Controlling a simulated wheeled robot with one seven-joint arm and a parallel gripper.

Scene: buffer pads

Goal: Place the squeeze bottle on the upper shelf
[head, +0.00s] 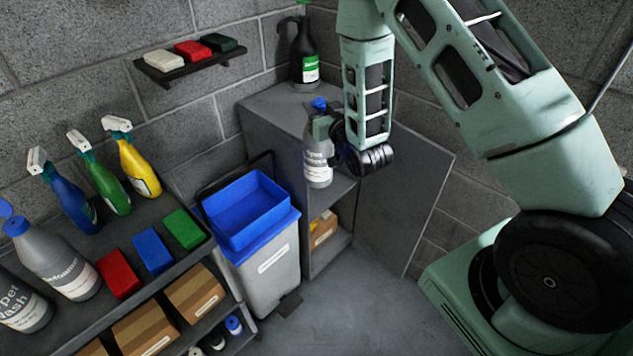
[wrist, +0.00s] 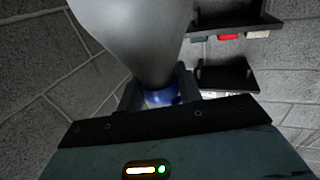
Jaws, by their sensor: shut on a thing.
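The squeeze bottle (head: 317,165) is grey with a white label and a blue cap (head: 319,103). My gripper (head: 328,128) is shut on it near the neck and holds it upright, in front of the grey cabinet (head: 268,105). In the wrist view the grey bottle (wrist: 135,35) fills the upper middle, with its blue cap (wrist: 160,97) between the fingers (wrist: 160,90). The cabinet has an inner shelf (head: 340,189) and a lower level; the bottle partly hides the opening. The shelf unit at left has a top shelf (head: 160,212) holding bottles and pads.
A small wall shelf (head: 190,68) holds three pads. A bin with a blue tray (head: 246,212) stands left of the cabinet. A box (head: 322,230) sits low in the cabinet. Floor (head: 345,300) in front is clear.

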